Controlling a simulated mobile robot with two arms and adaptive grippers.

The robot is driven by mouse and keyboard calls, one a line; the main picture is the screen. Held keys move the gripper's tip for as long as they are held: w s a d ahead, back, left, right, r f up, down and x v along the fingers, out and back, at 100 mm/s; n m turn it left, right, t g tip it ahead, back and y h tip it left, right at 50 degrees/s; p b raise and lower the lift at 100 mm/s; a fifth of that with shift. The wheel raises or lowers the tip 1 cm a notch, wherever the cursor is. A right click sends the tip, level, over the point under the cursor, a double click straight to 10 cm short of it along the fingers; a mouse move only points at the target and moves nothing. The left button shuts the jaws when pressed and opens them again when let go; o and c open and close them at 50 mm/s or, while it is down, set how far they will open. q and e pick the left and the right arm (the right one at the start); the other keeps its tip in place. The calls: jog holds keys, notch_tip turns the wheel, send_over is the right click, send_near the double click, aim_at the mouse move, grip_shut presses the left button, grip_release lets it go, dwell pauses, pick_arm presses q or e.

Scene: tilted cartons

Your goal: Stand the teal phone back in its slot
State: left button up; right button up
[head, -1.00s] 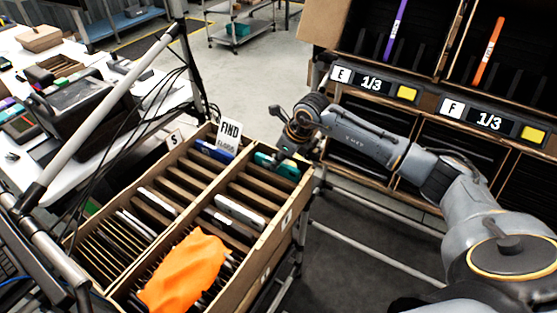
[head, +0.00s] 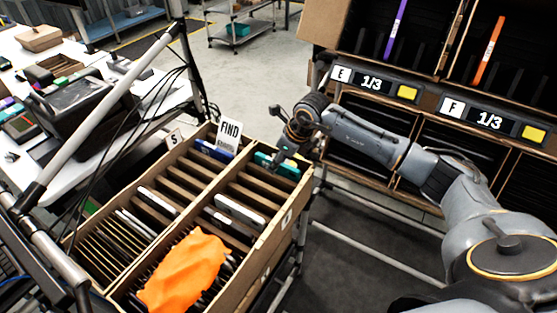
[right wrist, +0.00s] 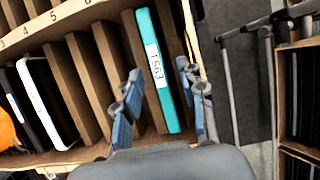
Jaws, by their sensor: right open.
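The teal phone (right wrist: 163,75), with a white label reading T563, stands among the brown dividers near the end of the carton's right row. It also shows in the head view (head: 288,170), partly hidden by my gripper. My right gripper (right wrist: 160,82) is open above it, one finger on each side of the phone. I see no clear contact between fingers and phone. In the head view my right gripper (head: 281,160) hangs over the carton's far right corner. How far the phone sits down in its slot cannot be told. My left gripper is not in view.
The carton (head: 290,222) has two rows of dividers with several other phones, including a white one (head: 240,210). An orange cloth (head: 185,270) lies over the near slots. A FIND card (head: 229,136) stands at the far end. A shelf rack (head: 440,112) stands at right.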

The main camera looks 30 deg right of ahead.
jog(key=v, duration=1.2)
jog(key=shift+w+r, duration=0.15)
notch_tip(320, 180, up, 7)
jog(key=p, duration=0.4)
